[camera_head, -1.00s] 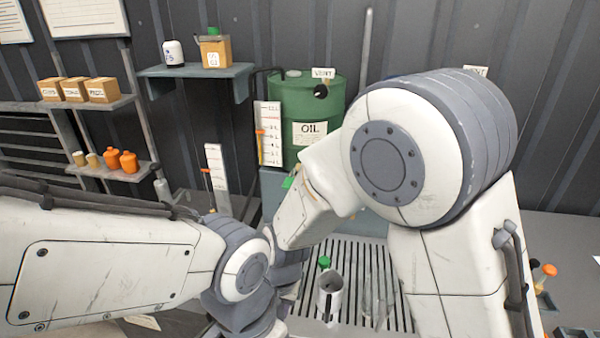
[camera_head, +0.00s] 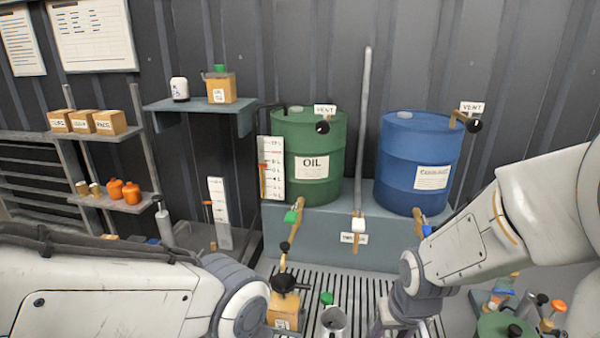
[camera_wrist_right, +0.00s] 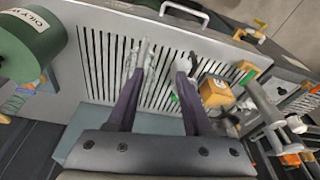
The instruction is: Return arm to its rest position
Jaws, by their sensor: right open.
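My right arm (camera_head: 470,230) comes in from the right in the head view. It reaches down in front of the blue drum (camera_head: 418,165), over the slatted grate (camera_head: 365,300). In the right wrist view my right gripper (camera_wrist_right: 160,75) is open, its two dark fingers apart with nothing held between them, and the grate (camera_wrist_right: 105,60) lies beyond. My left arm (camera_head: 110,295) lies along the lower left of the head view. Its gripper is not visible there.
A green oil drum (camera_head: 310,190) stands beside the blue drum on a grey-blue plinth (camera_head: 330,245). A metal cup (camera_head: 333,322) and a tan can (camera_head: 284,312) stand at the grate. A shelf (camera_head: 200,104) and a cluttered area (camera_head: 505,325) flank them.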

